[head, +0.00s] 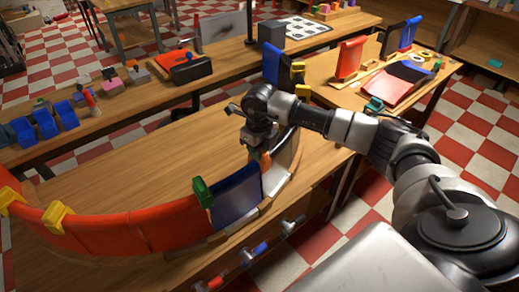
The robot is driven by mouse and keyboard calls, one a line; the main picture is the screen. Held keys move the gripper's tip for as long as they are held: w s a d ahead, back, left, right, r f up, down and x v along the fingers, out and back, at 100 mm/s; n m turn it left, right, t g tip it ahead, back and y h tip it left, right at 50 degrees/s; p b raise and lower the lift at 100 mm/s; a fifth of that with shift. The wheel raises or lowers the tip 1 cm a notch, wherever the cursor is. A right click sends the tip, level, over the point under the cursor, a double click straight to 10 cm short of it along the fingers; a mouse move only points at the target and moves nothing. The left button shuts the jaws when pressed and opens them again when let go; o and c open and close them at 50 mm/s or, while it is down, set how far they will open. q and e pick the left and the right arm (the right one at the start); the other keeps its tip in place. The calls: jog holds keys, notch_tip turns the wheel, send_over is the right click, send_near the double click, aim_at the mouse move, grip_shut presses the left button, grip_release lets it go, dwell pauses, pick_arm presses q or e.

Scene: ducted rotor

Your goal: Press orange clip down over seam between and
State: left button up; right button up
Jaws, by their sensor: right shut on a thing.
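My right gripper (262,146) comes in from the right and points down over the curved row of panels. It is shut on the orange clip (266,161), of which only a small part shows below the fingers. The clip is at the top edge near where a white panel (275,180) meets a dark, light-edged panel (289,148). I cannot tell whether it is seated or just above the edge. A blue panel (236,194) stands left of the white one. A green clip (203,192) sits at the seam between the blue and red panels (176,224). My left gripper is not in view.
Yellow clips (56,216) sit on the red panels at left. The wooden table (140,160) is clear behind the curve. Blue bins (45,122) and small blocks stand on the bench behind. A right-hand table holds a red panel (350,59) and tape (424,54).

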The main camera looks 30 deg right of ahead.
jog(key=shift+f, duration=0.15)
jog(key=o, duration=1)
notch_tip(320, 180, up, 10)
jog(key=shift+f+b, duration=0.2)
jog(key=shift+b, duration=0.95)
jog(key=shift+r, duration=0.65)
